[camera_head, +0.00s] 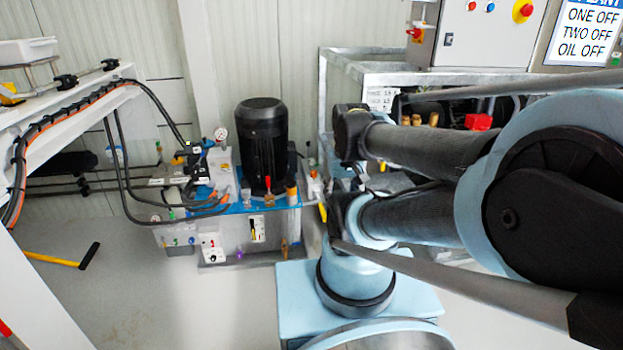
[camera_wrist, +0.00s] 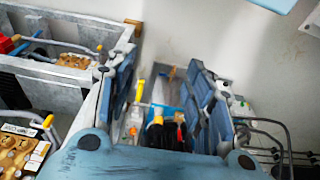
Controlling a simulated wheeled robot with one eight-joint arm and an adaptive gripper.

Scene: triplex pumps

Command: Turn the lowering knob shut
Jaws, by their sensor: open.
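The pump unit is a grey tank (camera_head: 228,232) with a blue top and an upright black motor (camera_head: 262,140), left of my arm in the head view. Several small coloured knobs and levers are on it, including a red-handled one (camera_head: 268,185) and a black knob on a white box (camera_head: 211,257). I cannot tell which is the lowering knob. In the wrist view my gripper (camera_wrist: 162,62) is open, its two fingers wide apart, nothing held. Parts of the unit, with a yellow handle (camera_wrist: 140,90) and a red one (camera_wrist: 180,132), show between the fingers, apparently beyond them. In the head view the gripper cannot be made out.
A white beam (camera_head: 75,110) with hoses stands on the left. A metal frame (camera_head: 395,68) and a control cabinet (camera_head: 480,38) stand behind my arm. A yellow bar with a black end (camera_head: 65,259) is at lower left. Grey floor (camera_head: 185,300) before the unit is clear.

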